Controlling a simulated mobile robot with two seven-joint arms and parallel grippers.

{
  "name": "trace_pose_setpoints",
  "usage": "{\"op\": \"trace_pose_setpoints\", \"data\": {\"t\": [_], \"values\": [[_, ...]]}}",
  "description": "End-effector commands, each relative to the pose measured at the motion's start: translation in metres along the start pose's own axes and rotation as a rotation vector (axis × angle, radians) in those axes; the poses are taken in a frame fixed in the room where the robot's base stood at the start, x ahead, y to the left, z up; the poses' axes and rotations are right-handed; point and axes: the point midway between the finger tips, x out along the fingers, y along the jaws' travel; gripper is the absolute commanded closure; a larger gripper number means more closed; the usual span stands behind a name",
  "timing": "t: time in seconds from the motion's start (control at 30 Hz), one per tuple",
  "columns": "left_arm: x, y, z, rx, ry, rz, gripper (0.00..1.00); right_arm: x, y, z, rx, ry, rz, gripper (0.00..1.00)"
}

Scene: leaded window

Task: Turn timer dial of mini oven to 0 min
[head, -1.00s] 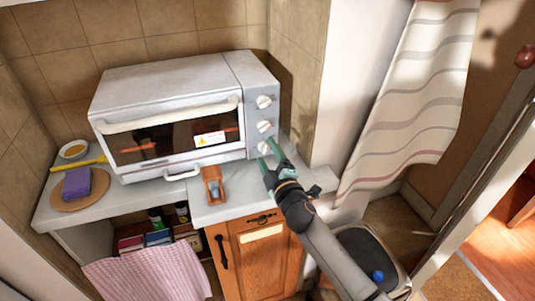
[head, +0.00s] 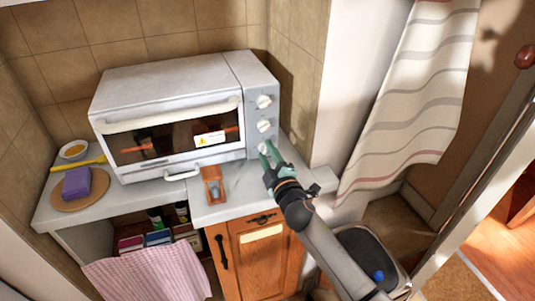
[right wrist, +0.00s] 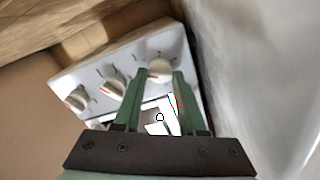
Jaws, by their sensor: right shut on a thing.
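The white mini oven (head: 170,115) stands on the counter, with a column of three round dials on the right of its front. The top dial (head: 264,102) and the middle dial (head: 265,126) are free. My right gripper (head: 266,150) is at the lowest dial (head: 263,147), its green fingers closed around the knob. In the right wrist view the fingertips (right wrist: 159,72) sit on either side of this dial (right wrist: 160,67). The dial markings are too small to read. My left gripper is not in view.
A small orange-brown holder (head: 213,187) stands on the counter before the oven. A purple block (head: 77,181) lies on a round board at the left. The tiled wall (head: 295,75) and a striped curtain (head: 415,95) are to the right.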

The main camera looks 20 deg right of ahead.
Motion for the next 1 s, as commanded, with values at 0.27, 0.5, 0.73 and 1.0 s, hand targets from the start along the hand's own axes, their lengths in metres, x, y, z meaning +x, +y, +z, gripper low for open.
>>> {"op": "trace_pose_setpoints", "data": {"t": [0.27, 0.5, 0.73, 1.0], "values": [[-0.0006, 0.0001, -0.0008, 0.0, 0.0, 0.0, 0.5, -0.0001, 0.0002, 0.0003, -0.051, 0.0, 0.0, 1.0], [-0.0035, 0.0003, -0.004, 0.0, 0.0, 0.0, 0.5, -0.0001, -0.0001, 0.0005, -0.369, 0.0, -0.001, 1.0], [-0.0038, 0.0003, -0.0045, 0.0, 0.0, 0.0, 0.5, -0.0002, -0.0012, 0.0006, -0.477, -0.001, -0.001, 1.0], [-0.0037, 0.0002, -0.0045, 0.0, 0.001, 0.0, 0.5, -0.0002, -0.0013, 0.0006, -0.474, 0.0, -0.001, 0.51]]}}
